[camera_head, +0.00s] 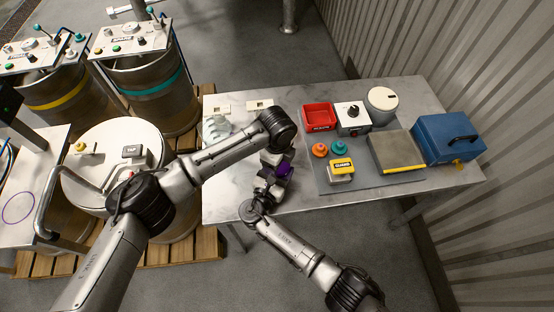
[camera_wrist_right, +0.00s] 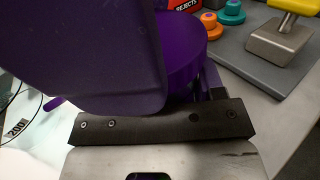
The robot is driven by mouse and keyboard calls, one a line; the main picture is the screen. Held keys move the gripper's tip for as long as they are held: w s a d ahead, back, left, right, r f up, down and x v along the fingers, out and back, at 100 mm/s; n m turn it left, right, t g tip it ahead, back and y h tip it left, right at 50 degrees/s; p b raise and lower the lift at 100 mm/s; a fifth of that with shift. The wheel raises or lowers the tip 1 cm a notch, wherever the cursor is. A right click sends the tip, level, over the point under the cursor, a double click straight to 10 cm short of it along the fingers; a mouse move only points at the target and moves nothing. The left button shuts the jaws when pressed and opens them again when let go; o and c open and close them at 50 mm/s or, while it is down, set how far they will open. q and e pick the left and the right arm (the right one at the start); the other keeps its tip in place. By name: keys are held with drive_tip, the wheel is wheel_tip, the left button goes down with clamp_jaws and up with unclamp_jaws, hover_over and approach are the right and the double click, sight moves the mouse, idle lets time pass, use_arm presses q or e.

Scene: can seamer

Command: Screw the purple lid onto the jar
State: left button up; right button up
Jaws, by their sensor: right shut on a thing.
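The purple lid (camera_head: 285,171) is at my right gripper (camera_head: 279,175), above the near part of the table. In the right wrist view, the round purple lid (camera_wrist_right: 187,48) sits close in front of the right gripper, which is shut on it. A large dark purple surface covers the upper left there; I cannot tell what it belongs to. A clear glass jar (camera_head: 215,128) stands at the table's left, apart from the lid. Marked glass (camera_wrist_right: 18,125) shows at the left of the wrist view. My left arm reaches over from the left; its fingers are not clear.
A red bin (camera_head: 318,117), a switch box (camera_head: 353,118) and a round white-topped canister (camera_head: 382,101) stand at the back. Orange (camera_head: 319,150) and teal (camera_head: 339,146) knobs, a yellow-topped block (camera_head: 341,170) and a blue box (camera_head: 447,138) occupy the right. Drums (camera_head: 150,88) stand left.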

use_arm(q)
drive_tip(key=shift+f, duration=0.65)
idle(0.7)
